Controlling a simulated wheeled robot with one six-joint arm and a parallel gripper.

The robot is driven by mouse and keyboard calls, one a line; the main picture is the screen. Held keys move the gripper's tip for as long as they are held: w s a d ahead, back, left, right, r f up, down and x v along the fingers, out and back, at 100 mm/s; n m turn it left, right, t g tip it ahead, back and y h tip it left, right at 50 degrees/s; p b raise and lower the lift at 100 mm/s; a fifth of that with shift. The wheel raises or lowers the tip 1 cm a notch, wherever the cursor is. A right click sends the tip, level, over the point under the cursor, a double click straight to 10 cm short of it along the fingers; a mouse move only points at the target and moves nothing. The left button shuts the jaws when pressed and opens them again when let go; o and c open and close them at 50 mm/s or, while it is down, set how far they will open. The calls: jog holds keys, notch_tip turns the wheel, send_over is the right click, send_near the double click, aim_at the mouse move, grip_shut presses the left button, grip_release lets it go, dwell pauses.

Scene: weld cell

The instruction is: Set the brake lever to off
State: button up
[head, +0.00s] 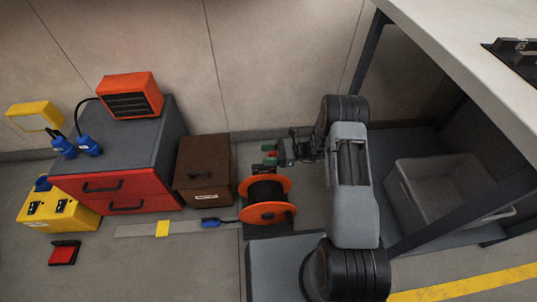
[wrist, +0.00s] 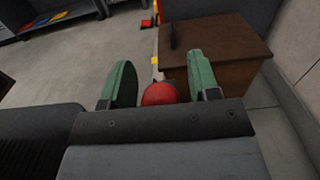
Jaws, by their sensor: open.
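The brake lever shows as a round red knob (wrist: 158,94) in the wrist view, between the two green fingers of my gripper (wrist: 164,80). The fingers are spread, with a gap on either side of the knob. In the head view my gripper (head: 270,154) is just above and behind the orange cable reel (head: 268,212), with a bit of red between its fingertips. The lever's shaft and base are hidden, so I cannot tell which setting it stands at.
A brown box (head: 205,165) stands left of the reel, beside a grey and red drawer cabinet (head: 150,145) carrying an orange heater (head: 131,95). A workbench (head: 470,45) with a grey bin (head: 408,200) below is at right.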

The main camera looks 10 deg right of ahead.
grip_shut()
dwell(0.4)
